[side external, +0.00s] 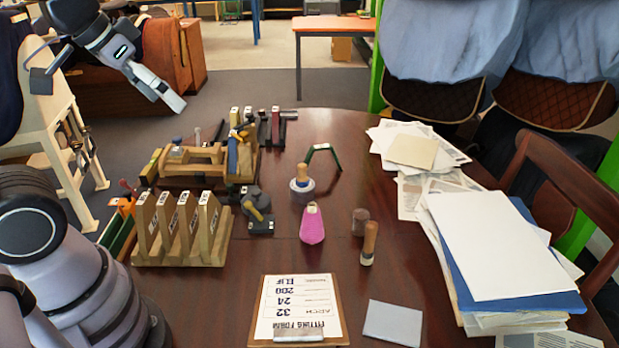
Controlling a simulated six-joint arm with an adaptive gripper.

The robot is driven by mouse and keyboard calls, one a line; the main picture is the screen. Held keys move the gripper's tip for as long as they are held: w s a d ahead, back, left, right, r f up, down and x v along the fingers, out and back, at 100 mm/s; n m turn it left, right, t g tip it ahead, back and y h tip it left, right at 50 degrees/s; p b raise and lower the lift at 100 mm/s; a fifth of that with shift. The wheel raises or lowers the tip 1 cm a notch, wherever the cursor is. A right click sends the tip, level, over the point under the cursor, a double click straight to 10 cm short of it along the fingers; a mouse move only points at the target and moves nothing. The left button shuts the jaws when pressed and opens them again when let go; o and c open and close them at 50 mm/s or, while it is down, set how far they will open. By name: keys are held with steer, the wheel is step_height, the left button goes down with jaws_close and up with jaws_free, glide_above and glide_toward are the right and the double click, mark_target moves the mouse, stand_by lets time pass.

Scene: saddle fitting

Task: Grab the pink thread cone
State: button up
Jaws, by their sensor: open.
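The pink thread cone (312,225) stands upright near the middle of the dark wooden table, its narrow white-tipped end up. My gripper (110,85) is at the upper left of the side external view, raised high and well to the left of the cone. It is open, and I see nothing held in it. The cone is fully visible and nothing touches it from above.
A wooden-handled tool on a round base (302,184) stands just behind the cone. A wooden rack (180,245) and a black tool (258,212) are left. Small wooden-handled pieces (369,243) stand right. A clipboard (299,308) lies in front; paper stacks (500,250) fill the right.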

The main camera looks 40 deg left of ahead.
steer(key=w+d+f+n+t, duration=0.1)
steer(key=w+d+f, duration=0.15)
steer(key=w, duration=0.35)
steer(key=w+d+f, duration=0.2)
steer(key=w+f, duration=0.2)
steer(key=w, duration=0.3)
steer(key=n+t+y, duration=0.2)
steer(key=t, duration=0.1)
glide_above(308, 216)
steer(key=s+d, duration=0.2)
step_height(308, 216, down, 16)
steer(key=f+t, duration=0.1)
steer(key=f, duration=0.2)
steer(key=s+f+t+y, duration=0.1)
steer(key=f, duration=0.2)
steer(key=s+a+f, duration=0.1)
steer(key=f, duration=0.2)
steer(key=shift+s+m+t, duration=0.15)
steer(key=shift+m+t, duration=0.15)
steer(key=shift+t, duration=0.1)
steer(key=shift+s+f+t, duration=0.25)
steer(key=shift+f+t, duration=0.05)
steer(key=shift+f, duration=0.15)
steer(key=x, duration=0.7)
steer(key=shift+w+a, duration=0.1)
steer(key=shift+a, duration=0.1)
